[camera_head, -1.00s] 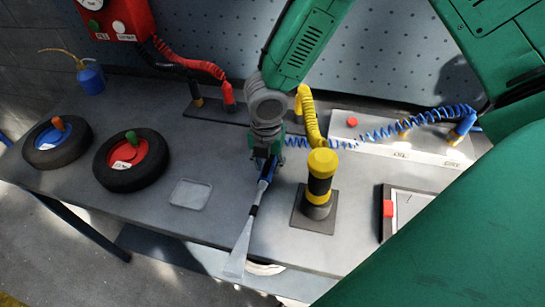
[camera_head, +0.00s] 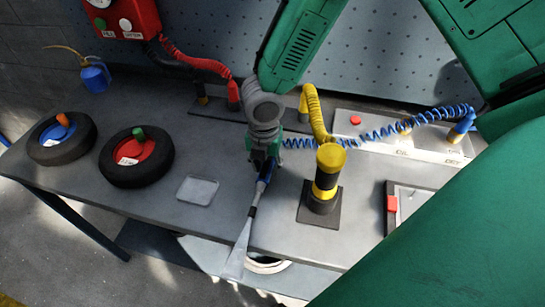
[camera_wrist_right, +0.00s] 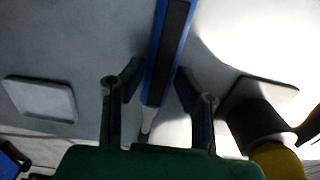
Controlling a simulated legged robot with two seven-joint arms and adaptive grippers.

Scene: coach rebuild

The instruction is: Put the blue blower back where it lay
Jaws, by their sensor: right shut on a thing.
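The blue blower (camera_head: 264,176) has a blue and dark body and a long, flat grey nozzle (camera_head: 240,250) that points down past the bench's front edge. My right gripper (camera_head: 263,160) is shut on the blower and holds it over the front of the bench, left of the black and yellow tool. The right wrist view shows the blower's body (camera_wrist_right: 168,55) between the two fingers (camera_wrist_right: 155,95). A coiled blue hose (camera_head: 375,134) runs from beside my gripper to a blue fitting at the right. My left gripper is out of view.
The black and yellow tool (camera_head: 327,180) stands upright on a dark square pad. Two small wheels (camera_head: 62,138) (camera_head: 138,157) and a pale square tray (camera_head: 197,191) lie to the left. A framed panel (camera_head: 402,215) with a red block lies right. Bare bench (camera_head: 225,165) separates tray and gripper.

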